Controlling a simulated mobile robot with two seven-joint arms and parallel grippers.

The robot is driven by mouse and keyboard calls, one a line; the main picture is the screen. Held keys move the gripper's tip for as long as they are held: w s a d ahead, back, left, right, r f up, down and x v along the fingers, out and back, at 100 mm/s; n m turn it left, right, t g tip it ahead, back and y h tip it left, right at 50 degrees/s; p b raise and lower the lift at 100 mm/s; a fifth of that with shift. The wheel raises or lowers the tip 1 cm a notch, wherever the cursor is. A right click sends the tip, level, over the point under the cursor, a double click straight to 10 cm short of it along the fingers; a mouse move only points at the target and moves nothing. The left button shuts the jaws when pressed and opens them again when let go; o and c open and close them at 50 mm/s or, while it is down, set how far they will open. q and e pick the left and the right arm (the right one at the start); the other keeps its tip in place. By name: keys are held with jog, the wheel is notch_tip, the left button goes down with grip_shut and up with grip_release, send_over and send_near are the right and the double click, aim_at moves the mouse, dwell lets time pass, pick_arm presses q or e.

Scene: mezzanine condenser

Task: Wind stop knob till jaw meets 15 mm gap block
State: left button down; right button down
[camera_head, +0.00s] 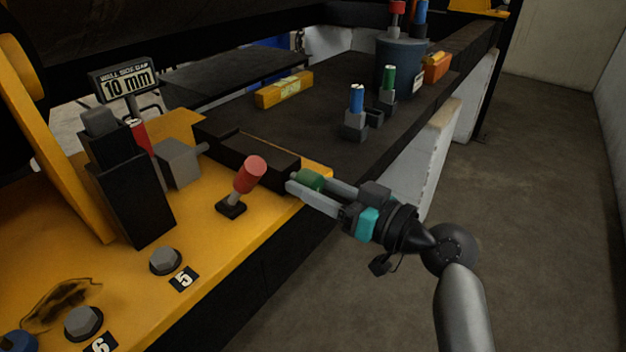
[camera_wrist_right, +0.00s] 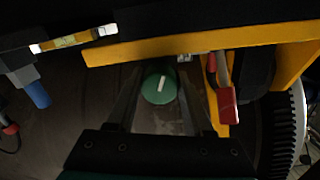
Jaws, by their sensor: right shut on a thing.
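The green knob (camera_head: 311,179) sits at the front end of the dark bar (camera_head: 245,158) on the yellow machine bed. My right gripper (camera_head: 307,185) is shut on it, one finger on each side. In the right wrist view the knob (camera_wrist_right: 158,86) shows its round face with a white line, nearly upright, between the fingers. The jaw's contact is not clear. My left gripper is out of view.
A red-handled lever (camera_head: 250,174) stands close left of my right gripper. A yellow labelled bar (camera_head: 284,90), blue-topped (camera_head: 357,98) and green-topped (camera_head: 389,78) tools and a dark canister (camera_head: 399,66) are on the dark bench. The floor (camera_head: 530,210) at right is clear.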

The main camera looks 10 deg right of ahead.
jog(key=shift+m+p, duration=0.4)
jog(key=shift+m, duration=0.7)
jog(key=shift+c, duration=1.4)
grip_release()
